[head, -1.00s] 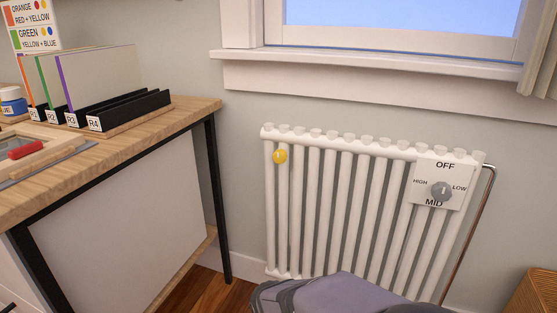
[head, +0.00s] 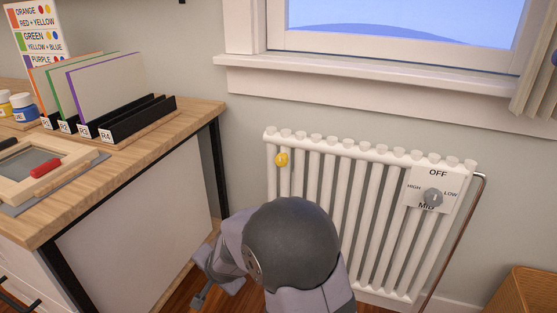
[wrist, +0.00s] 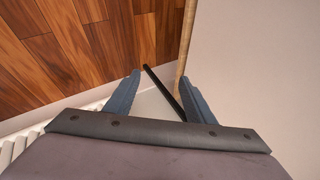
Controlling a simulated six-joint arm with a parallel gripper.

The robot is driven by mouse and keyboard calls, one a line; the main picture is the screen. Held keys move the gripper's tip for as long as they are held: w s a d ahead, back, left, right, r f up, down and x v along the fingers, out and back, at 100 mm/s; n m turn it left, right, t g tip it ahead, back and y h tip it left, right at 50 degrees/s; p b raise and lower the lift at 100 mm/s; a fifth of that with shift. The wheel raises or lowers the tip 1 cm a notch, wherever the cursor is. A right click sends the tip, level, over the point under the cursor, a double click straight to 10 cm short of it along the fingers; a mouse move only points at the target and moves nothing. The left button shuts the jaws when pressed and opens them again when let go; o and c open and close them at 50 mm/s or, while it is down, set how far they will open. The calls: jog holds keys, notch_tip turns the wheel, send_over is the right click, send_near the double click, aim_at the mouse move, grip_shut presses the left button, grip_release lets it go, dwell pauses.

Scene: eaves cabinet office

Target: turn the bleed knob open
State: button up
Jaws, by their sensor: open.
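The yellow round knob (head: 281,159) sits near the top left of the white radiator (head: 345,151), on its left columns. I take it for the bleed knob; how far it is turned cannot be told. My gripper (head: 201,279) is low, below and left of the knob and apart from it, beside the desk. The knob is not visible in the wrist view.
A grey dial (head: 433,197) marked OFF, HIGH, LOW and MID is at the radiator's right. The wooden desk (head: 75,211) with black legs stands at left. A wicker basket (head: 522,293) is at lower right. Wall space between desk and radiator is clear.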

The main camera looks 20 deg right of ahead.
jog(key=w+d+r+m+t+h, duration=0.1)
jog(key=w+d+r+m+t, duration=0.15)
jog(key=w+r+m, duration=0.2)
jog(key=m+t+h, duration=0.3)
jog(key=m+h, duration=1)
jog(key=m, duration=1.4)
send_near(280, 162)
jog(key=shift+x, duration=0.85)
jog(key=shift+d+r, duration=0.1)
jog(key=shift+r, duration=0.05)
jog(key=shift+b+x, duration=0.5)
jog(key=shift+x, duration=3.1)
jog(key=c, duration=1.1)
